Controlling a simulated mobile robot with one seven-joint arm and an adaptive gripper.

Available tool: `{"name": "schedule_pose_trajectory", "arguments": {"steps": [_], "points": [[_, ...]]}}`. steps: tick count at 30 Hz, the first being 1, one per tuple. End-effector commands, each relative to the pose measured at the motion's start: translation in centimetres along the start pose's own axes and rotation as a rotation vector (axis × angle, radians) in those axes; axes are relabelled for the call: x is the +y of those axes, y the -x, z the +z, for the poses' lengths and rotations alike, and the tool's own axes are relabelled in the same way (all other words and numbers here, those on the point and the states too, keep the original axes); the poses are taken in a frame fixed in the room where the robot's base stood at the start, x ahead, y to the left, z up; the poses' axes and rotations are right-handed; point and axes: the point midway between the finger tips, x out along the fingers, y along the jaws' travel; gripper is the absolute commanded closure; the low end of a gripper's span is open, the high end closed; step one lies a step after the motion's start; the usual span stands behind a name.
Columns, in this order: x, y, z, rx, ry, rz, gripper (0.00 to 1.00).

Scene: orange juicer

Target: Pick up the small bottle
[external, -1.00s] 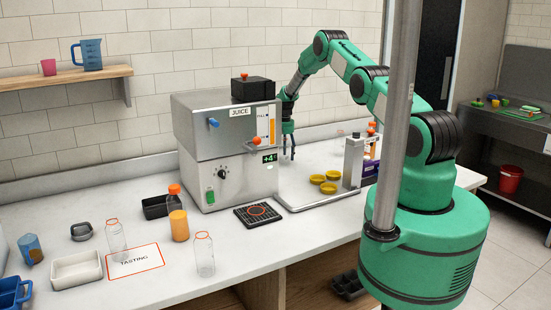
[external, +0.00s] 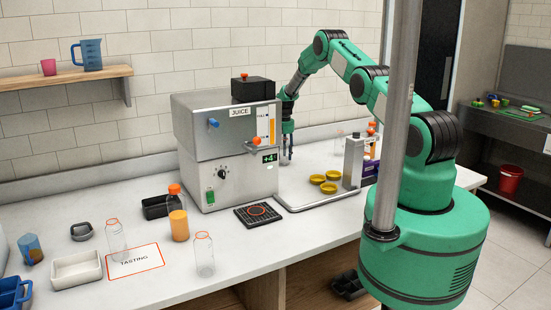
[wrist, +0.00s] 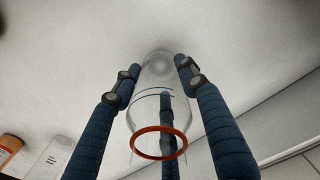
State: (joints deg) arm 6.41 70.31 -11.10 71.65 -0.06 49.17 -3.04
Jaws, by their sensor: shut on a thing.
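A small clear bottle (wrist: 158,108) with an orange ring at its neck is between the fingers of my gripper (wrist: 158,80) in the wrist view. The blue-sleeved fingers are shut on it from both sides, and another finger shows through the clear wall. In the external view my gripper (external: 287,152) is low beside the right side of the juicer (external: 225,150), at the back of the counter. The bottle is too small and partly covered there to make out clearly.
A black pad (external: 258,214) lies in front. A juice bottle (external: 179,224), clear bottles (external: 204,256) and a tasting card (external: 133,272) are at left.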

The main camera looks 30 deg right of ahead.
Motion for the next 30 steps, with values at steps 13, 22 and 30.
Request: {"name": "schedule_pose_trajectory", "arguments": {"steps": [13,22,30], "points": [[0.0,3.5,0.3,-0.001,0.000,0.000,0.76],[-0.2,3.9,4.2,0.001,0.000,0.000,0.76],[-0.4,4.2,8.5,0.001,0.000,0.000,0.76]]}}
